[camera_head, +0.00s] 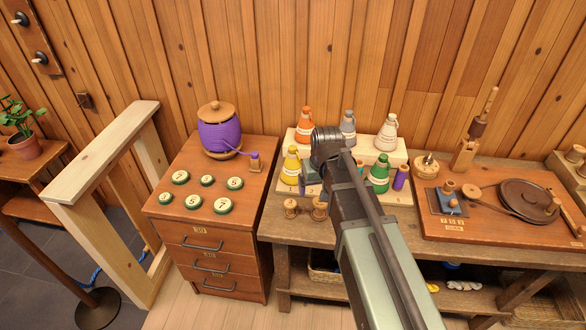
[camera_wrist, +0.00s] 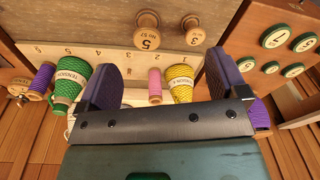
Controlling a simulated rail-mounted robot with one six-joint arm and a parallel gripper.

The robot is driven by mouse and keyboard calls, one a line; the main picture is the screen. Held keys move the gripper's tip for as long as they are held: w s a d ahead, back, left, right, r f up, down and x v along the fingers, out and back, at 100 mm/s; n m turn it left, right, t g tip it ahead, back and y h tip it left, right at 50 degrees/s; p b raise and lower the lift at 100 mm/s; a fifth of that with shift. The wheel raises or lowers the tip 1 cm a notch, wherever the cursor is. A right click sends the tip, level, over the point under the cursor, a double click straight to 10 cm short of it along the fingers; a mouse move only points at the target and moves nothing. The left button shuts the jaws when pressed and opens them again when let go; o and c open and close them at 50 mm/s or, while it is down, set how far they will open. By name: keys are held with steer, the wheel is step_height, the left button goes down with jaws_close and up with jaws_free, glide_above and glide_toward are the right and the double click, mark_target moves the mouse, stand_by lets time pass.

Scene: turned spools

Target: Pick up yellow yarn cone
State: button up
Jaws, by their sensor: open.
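The yellow yarn cone (camera_head: 291,168) stands upright at the left front of the tiered rack in the head view. In the wrist view the yellow yarn cone (camera_wrist: 180,83) shows between my two fingers, closer to the right one. My gripper (camera_wrist: 159,72) is open with nothing held. In the head view my gripper (camera_head: 312,178) is just right of the cone, partly hidden by my arm. A pink spool (camera_wrist: 154,84) also shows between the fingers, beside the cone. I cannot tell whether a finger touches the cone.
A green cone (camera_head: 379,173) and a purple spool (camera_head: 400,177) stand right of my arm. Orange (camera_head: 304,125), grey (camera_head: 348,128) and cream (camera_head: 386,135) cones stand on the back tier. Wooden spools (camera_head: 291,208) sit in front. A drawer cabinet (camera_head: 208,235) adjoins on the left.

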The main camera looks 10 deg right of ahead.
mark_target(293, 154)
steer(key=w+a+r+n+t+y, duration=0.1)
steer(key=w+a+n+t, duration=0.2)
steer(key=w, duration=1.8)
steer(key=b+x, duration=0.3)
steer(key=a+b+x, duration=0.1)
steer(key=b+x, duration=0.1)
steer(key=shift+f, duration=0.1)
steer(key=shift+f+b, duration=0.15)
steer(key=shift+b, duration=0.15)
steer(key=b+x, duration=0.4)
steer(key=x, duration=0.1)
steer(key=shift+w+d+f+b, duration=0.1)
steer(key=shift+w+d+b, duration=0.1)
steer(key=shift+b, duration=0.2)
steer(key=shift+r, duration=0.25)
steer(key=c, duration=1.6)
steer(key=shift+p, duration=0.3)
